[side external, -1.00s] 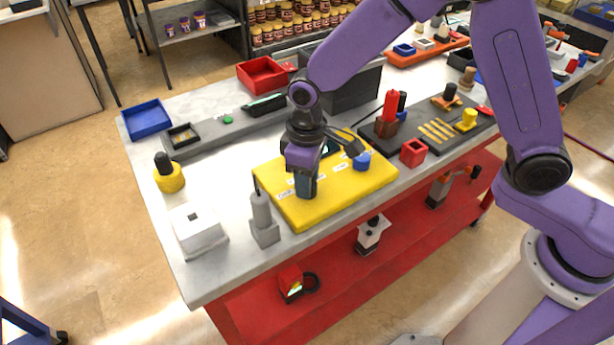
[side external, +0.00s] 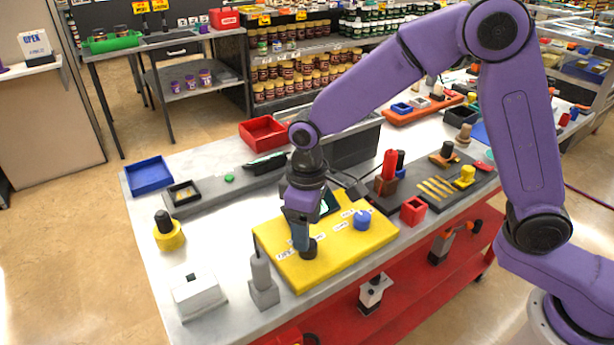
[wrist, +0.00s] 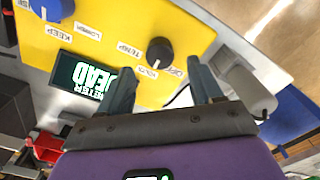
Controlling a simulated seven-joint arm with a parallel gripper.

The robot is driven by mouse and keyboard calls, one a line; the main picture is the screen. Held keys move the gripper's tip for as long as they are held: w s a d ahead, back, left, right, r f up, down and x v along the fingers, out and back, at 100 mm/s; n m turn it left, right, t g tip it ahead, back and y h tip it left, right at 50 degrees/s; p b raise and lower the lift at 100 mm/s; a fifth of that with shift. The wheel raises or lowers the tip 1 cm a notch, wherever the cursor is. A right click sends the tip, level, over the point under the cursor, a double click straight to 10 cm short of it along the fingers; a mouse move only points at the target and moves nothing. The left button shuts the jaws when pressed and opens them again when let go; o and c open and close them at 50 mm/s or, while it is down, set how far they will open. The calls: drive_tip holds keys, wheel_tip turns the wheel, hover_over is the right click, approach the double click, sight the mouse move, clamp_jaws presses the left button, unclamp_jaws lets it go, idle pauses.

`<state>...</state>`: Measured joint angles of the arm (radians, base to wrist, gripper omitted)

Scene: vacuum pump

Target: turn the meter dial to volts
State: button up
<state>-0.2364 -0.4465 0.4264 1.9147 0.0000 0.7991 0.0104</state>
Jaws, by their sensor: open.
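The yellow meter panel (side external: 335,250) lies on the bench. Its black dial (wrist: 160,52) sits near the panel's edge, beside labels that seem to read TEMP and VOLTS and a third partly hidden one. The dial's pointing direction is unclear. It also shows in the side view (side external: 310,250). My gripper (wrist: 160,68) is open, its fingers either side of the line to the dial, with the dial visible just beyond the tips and apart from them. In the side view my gripper (side external: 300,245) is close above the dial. A dark screen (wrist: 85,76) with "METER DEAD" in green-white letters is on the panel.
A blue knob (side external: 362,220) is on the same panel, near labels like KEEP and LOWER. A grey post (side external: 262,278) and white block (side external: 198,296) stand left of the panel. A red open box (side external: 413,211) and dark tray lie to its right.

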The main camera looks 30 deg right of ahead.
wheel_tip(320, 180, up, 14)
drive_tip(key=shift+f, duration=0.15)
drive_tip(key=shift+s, duration=0.1)
idle(0.5)
drive_tip(key=s+d+f+n, duration=0.2)
drive_tip(key=s+d+f, duration=0.1)
drive_tip(key=s+d, duration=0.7)
drive_tip(key=s+d+f+n, duration=0.3)
drive_tip(key=s+d, duration=0.7)
drive_tip(key=s, duration=0.4)
drive_tip(key=shift+d+f, duration=0.15)
drive_tip(key=shift+f, duration=0.55)
